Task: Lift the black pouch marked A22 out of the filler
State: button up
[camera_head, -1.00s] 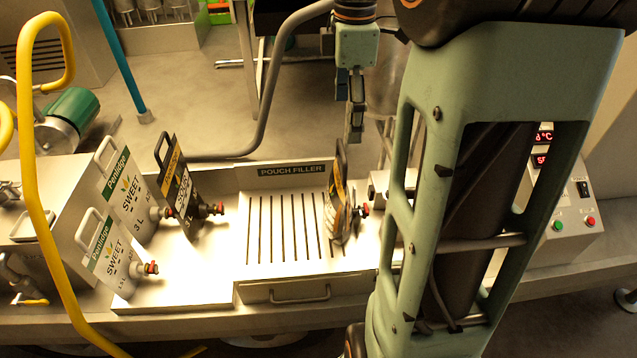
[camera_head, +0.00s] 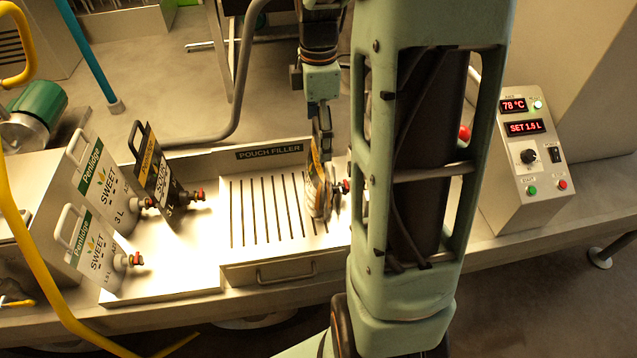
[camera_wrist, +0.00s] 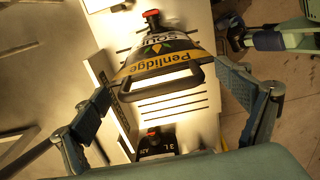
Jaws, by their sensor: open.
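A black pouch (camera_head: 318,193) with a yellow band stands on the slotted deck of the pouch filler (camera_head: 290,268), at its right side. In the wrist view its yellow band (camera_wrist: 172,63) reads Penlidge and its handle (camera_wrist: 160,88) faces me; a red-tipped spout is at its far end. I cannot read an A22 mark. My gripper (camera_head: 322,128) is right above the pouch's top. In the wrist view my gripper (camera_wrist: 163,88) is open, with one finger on each side of the handle. My arm hides the filler's right end.
Another black pouch (camera_head: 158,178) and two white pouches (camera_head: 102,175) (camera_head: 97,245) stand left of the filler. A yellow rail (camera_head: 20,235) rises at far left. A control panel (camera_head: 525,150) showing 78 °C and SET 1.5 L stands right of my arm.

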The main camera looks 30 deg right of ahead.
jog(key=c, duration=2.2)
jog(key=shift+w+r, duration=0.15)
jog(key=shift+r, duration=0.2)
notch_tip(320, 180, up, 18)
jog(key=shift+f, duration=0.2)
